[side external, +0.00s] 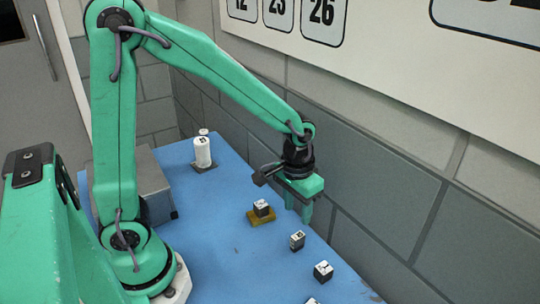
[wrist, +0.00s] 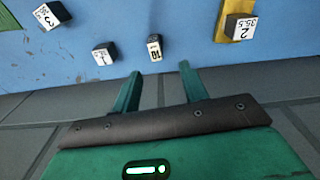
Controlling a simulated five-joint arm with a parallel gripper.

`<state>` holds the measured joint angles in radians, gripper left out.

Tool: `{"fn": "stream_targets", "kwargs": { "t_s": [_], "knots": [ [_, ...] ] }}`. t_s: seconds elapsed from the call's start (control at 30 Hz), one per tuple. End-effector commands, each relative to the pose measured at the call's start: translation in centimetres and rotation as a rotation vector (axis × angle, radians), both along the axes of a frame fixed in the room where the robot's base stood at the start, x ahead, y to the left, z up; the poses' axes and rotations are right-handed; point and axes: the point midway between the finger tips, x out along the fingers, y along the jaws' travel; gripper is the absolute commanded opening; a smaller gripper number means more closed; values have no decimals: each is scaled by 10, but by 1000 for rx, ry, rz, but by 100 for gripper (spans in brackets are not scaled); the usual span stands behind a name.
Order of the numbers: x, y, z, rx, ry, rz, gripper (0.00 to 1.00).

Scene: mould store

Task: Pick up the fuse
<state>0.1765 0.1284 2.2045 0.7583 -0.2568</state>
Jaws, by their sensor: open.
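No piece is plainly marked as a fuse. A narrow dark block with a white face reading "10" (wrist: 154,47) may be it; it also shows in the side view (side external: 297,240), standing on the blue table. My gripper (side external: 298,212) points down and is open and empty, with its fingers above the table near that block. In the wrist view my two fingertips (wrist: 160,70) are spread apart, just below the "10" block in the picture. Nothing is between them.
A labelled block (side external: 262,208) sits on a yellow base (side external: 259,219). Another labelled block (side external: 323,271) and one at the front edge (wrist: 50,16) stand on the blue table (side external: 235,255). A white bottle (side external: 202,152) and grey box (side external: 150,180) are behind. A grey wall (side external: 400,220) runs along the right.

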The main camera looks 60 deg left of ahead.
Motion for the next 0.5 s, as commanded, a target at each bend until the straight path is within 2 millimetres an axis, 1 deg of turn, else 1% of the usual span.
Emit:
{"fn": "stream_targets", "kwargs": {
  "t_s": [0.03,0.1,0.2,0.5],
  "knots": [
    [2,-3,-8,3,16,1,44],
    [4,-5,-16,5,31,4,44],
    [6,-8,-23,7,44,7,44],
    [7,-9,-29,8,51,9,44]
  ]
}}
